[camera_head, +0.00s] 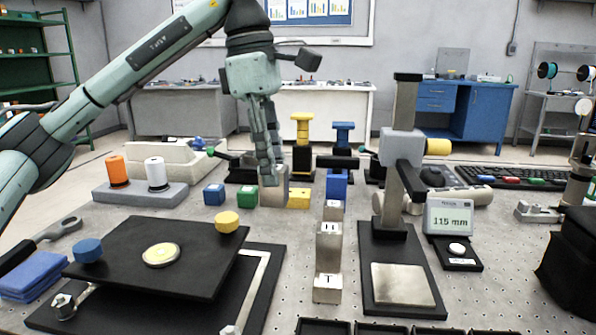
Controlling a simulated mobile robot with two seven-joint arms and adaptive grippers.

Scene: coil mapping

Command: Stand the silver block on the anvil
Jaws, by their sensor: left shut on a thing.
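My left gripper (270,180) reaches down from above, its fingers shut on a pale silver-grey block (275,196) between the green and yellow blocks. The fingers hide part of this block, and I cannot tell whether it still touches the table. A flat silver plate, seemingly the anvil (403,284), lies bare on the black base of the gauge stand (405,160) at the right. My right gripper is not in view.
A blue block (214,194), a green block (246,196) and a yellow block (298,198) stand close by. Silver marked blocks (328,245) stand left of the gauge base. A black raised plate (190,255) fills the front left. The gauge display (450,218) reads 115 mm.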

